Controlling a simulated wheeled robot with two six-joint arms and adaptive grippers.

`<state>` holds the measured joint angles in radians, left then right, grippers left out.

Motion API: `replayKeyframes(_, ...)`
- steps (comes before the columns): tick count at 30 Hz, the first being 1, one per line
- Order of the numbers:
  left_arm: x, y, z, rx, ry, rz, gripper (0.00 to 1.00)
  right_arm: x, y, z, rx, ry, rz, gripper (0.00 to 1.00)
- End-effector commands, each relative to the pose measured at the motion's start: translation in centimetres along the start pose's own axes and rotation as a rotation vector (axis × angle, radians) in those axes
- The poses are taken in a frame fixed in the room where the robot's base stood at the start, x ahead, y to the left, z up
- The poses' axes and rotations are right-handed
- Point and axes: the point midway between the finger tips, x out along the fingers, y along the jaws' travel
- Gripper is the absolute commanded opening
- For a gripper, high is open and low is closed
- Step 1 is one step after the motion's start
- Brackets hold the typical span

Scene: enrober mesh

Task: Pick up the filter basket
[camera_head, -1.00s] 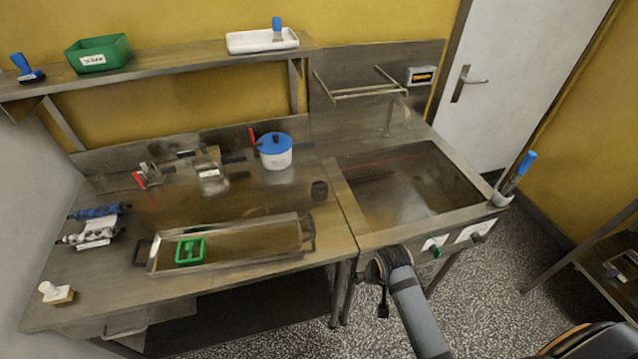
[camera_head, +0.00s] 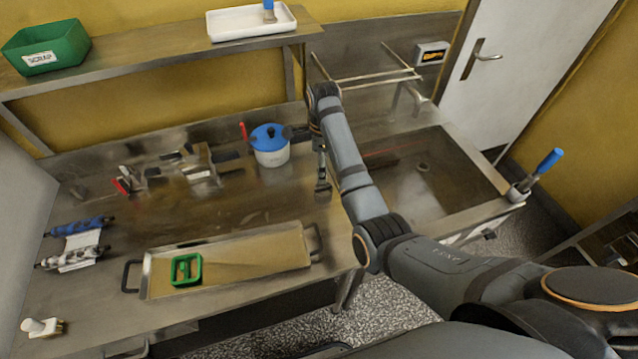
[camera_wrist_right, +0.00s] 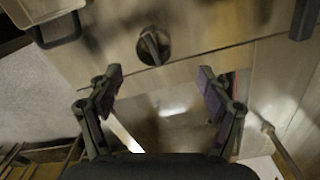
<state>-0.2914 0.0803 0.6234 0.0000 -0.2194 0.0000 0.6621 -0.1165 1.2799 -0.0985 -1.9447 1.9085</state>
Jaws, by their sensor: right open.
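The filter basket appears to be the small dark round cup (camera_wrist_right: 153,46) on the steel worktop, with a bar-like shape across its top. It lies just beyond my right gripper's fingertips in the right wrist view. In the head view the dark cup (camera_head: 323,190) stands between the blue-lidded pot and the sink, partly covered by my gripper. My right gripper (camera_wrist_right: 160,80) is open and empty, pointing down above the worktop; it also shows in the head view (camera_head: 321,168). My left gripper is in neither view.
A shallow tray (camera_head: 215,283) with a green square container (camera_head: 186,270) lies front left of the cup. A white pot with a blue lid (camera_head: 270,145) stands behind left. The sink (camera_head: 425,190) is to the right. A shelf (camera_head: 150,72) runs above the back.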

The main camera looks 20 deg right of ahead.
Motion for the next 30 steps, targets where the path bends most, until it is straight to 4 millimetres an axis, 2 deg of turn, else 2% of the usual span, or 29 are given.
replayKeyframes(4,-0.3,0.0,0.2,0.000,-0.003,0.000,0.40,0.7,0.1,0.0,0.005,0.002,0.004,0.79)
replayKeyframes(12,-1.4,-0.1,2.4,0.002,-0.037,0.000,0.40,4.9,0.1,0.0,0.003,0.001,0.002,0.79)
replayKeyframes(18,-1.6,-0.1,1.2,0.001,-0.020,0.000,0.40,5.6,0.1,-0.1,0.003,0.001,0.001,0.79)
replayKeyframes(23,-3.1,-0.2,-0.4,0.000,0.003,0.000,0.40,8.0,0.2,-0.1,0.002,0.002,0.003,0.79)
replayKeyframes(27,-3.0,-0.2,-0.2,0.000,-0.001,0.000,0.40,10.1,0.1,-0.1,0.002,0.000,0.001,0.79)
replayKeyframes(30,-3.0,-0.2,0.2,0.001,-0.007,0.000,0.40,10.5,0.1,-0.1,0.002,-0.001,-0.001,0.79)
